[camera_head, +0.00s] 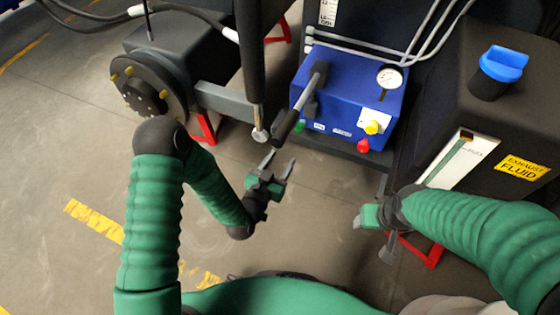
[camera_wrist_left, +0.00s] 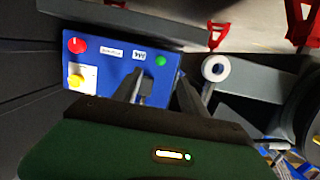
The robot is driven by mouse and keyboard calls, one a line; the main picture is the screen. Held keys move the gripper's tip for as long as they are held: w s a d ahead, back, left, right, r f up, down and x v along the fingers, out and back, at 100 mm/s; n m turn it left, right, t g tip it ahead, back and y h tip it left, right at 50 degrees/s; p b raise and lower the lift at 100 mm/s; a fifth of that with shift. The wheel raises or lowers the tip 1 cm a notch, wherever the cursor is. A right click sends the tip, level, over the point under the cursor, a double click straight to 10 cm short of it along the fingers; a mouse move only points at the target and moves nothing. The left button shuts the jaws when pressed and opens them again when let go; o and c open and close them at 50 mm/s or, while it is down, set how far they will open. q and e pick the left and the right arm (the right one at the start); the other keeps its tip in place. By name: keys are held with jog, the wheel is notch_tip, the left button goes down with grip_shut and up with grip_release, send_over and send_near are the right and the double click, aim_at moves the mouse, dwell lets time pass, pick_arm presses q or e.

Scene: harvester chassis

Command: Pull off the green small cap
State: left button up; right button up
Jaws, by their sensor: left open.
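The green small cap (camera_head: 299,126) is on the lower left of the front face of a blue box (camera_head: 335,108). In the left wrist view the green cap (camera_wrist_left: 161,61) shows just beyond my fingers, on the blue panel (camera_wrist_left: 110,64). My left gripper (camera_head: 280,160) is open and empty, below and slightly left of the cap, with its fingers pointing up toward the box. In the left wrist view its two fingers (camera_wrist_left: 158,85) stand apart. My right gripper (camera_head: 370,216) is at the lower right, far from the cap; its fingers do not show clearly.
A red knob (camera_head: 363,146) and a yellow knob (camera_head: 372,127) sit right of the cap. A black lever (camera_head: 290,120) hangs over the box front near the cap. A dark cylinder rod (camera_head: 258,115) is to the left. Open floor lies below.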

aim_at(298, 131)
pick_arm(q)
jog(key=b+x, duration=0.2)
jog(key=x, duration=0.3)
jog(key=b+x, duration=0.2)
jog(key=x, duration=0.3)
jog(key=b+x, duration=0.2)
jog(key=x, duration=0.4)
jog(key=shift+w+a+r+b, duration=0.1)
jog(key=shift+w+r+b, duration=0.05)
jog(key=shift+r+b, duration=0.15)
jog(key=shift+w, duration=0.35)
grip_shut()
jog(key=c, duration=0.8)
grip_release()
grip_shut()
